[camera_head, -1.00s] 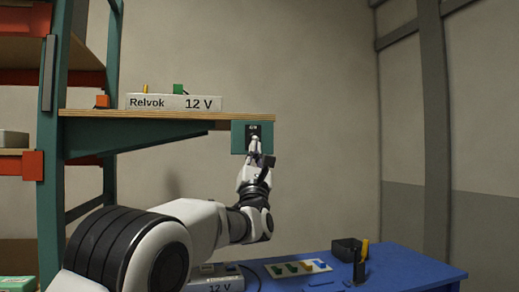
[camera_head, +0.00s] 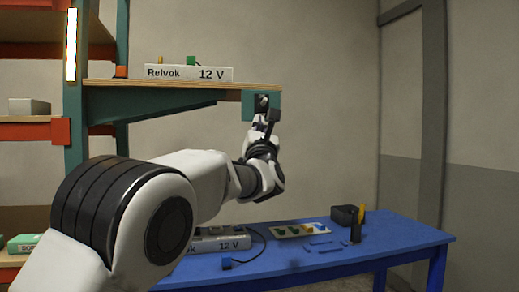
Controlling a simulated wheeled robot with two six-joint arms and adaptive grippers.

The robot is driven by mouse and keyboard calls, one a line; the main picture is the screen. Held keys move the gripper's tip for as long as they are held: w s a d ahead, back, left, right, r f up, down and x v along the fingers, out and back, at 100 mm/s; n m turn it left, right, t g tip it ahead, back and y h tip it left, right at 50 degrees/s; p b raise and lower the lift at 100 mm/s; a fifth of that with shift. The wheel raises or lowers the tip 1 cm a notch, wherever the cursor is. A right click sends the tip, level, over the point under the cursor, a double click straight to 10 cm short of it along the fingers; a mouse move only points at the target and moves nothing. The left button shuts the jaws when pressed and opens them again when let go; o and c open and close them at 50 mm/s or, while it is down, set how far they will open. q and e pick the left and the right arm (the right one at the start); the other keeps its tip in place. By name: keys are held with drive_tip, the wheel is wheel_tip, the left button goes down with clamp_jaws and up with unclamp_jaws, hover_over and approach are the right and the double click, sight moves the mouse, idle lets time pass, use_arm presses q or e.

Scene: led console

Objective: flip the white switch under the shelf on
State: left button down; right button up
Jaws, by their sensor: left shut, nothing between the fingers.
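A teal plate (camera_head: 276,107) hangs under the right end of the wooden shelf (camera_head: 170,85). It carries a small dark switch housing (camera_head: 262,99). The white switch lever itself is hidden or too small to make out behind my fingers. My left gripper (camera_head: 262,113) is shut and empty, its fingertips right at the housing from below and in front. I cannot tell whether they touch it. A light strip (camera_head: 72,44) on the teal shelf post glows bright white. My right gripper is not in view.
A white box marked Relvok 12 V (camera_head: 188,73) stands on the shelf. The wall space right of the plate is free.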

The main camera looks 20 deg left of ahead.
use_arm(q)
drive_tip(key=d+b+v, duration=0.1)
drive_tip(key=v, duration=0.5)
drive_tip(key=shift+b, duration=0.35)
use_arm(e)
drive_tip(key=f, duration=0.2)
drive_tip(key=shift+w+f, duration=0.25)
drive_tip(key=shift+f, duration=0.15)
use_arm(q)
drive_tip(key=shift+s+r, duration=0.15)
